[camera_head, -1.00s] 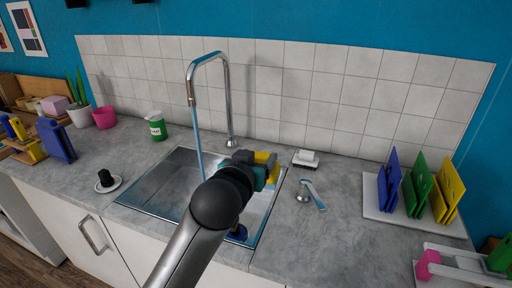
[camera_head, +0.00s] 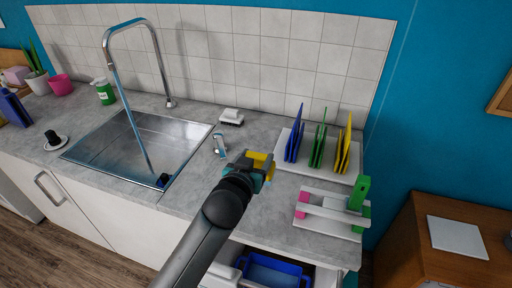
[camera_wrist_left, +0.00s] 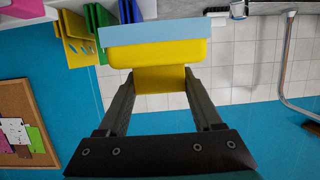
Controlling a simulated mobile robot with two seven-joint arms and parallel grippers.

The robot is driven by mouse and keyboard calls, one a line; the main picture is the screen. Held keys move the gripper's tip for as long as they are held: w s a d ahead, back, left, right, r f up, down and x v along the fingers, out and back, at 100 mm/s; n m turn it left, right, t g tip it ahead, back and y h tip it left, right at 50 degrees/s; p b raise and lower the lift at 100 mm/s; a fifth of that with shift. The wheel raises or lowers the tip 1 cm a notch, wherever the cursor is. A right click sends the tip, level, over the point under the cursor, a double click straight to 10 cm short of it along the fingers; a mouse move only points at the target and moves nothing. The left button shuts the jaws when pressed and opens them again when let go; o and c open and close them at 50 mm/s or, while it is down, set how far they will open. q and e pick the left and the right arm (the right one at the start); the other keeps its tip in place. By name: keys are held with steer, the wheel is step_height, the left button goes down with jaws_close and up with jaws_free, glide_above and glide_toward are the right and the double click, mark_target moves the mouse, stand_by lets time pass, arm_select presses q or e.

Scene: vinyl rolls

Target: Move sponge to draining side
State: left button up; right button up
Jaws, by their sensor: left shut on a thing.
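My left gripper (camera_head: 251,172) is shut on the sponge (camera_head: 262,160), which is yellow with a light blue layer. The gripper's body hides part of the sponge in the head view. In the left wrist view the sponge (camera_wrist_left: 155,52) sits between the two finger ends of the gripper (camera_wrist_left: 160,78), blue layer outward. The sponge is held over the grey counter (camera_head: 185,199), right of the metal sink (camera_head: 130,145) and in front of the white tray (camera_head: 336,176) with blue, green and yellow boards. My right gripper is not in view.
A tall faucet (camera_head: 110,55) stands over the sink. A small white-topped block (camera_head: 231,117) and a blue-and-white brush-like tool (camera_head: 219,144) lie on the counter. A white rack (camera_head: 325,210) with pink and green items is at the right front. Below it, a blue bin (camera_head: 272,268) shows.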

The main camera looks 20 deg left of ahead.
arm_select(q)
steer(key=shift+d+f, duration=0.2)
steer(key=shift+d, duration=0.3)
steer(key=shift+a, duration=0.15)
steer(key=shift+p, duration=0.45)
step_height(320, 180, down, 4)
steer(key=b, duration=0.3)
steer(key=shift+f, duration=0.25)
steer(key=shift+f+b, duration=0.85)
steer(key=shift+f, duration=0.35)
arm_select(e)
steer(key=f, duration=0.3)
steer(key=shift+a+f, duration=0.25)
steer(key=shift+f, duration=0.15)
arm_select(q)
steer(key=shift+f, duration=0.15)
steer(key=shift+f, duration=0.4)
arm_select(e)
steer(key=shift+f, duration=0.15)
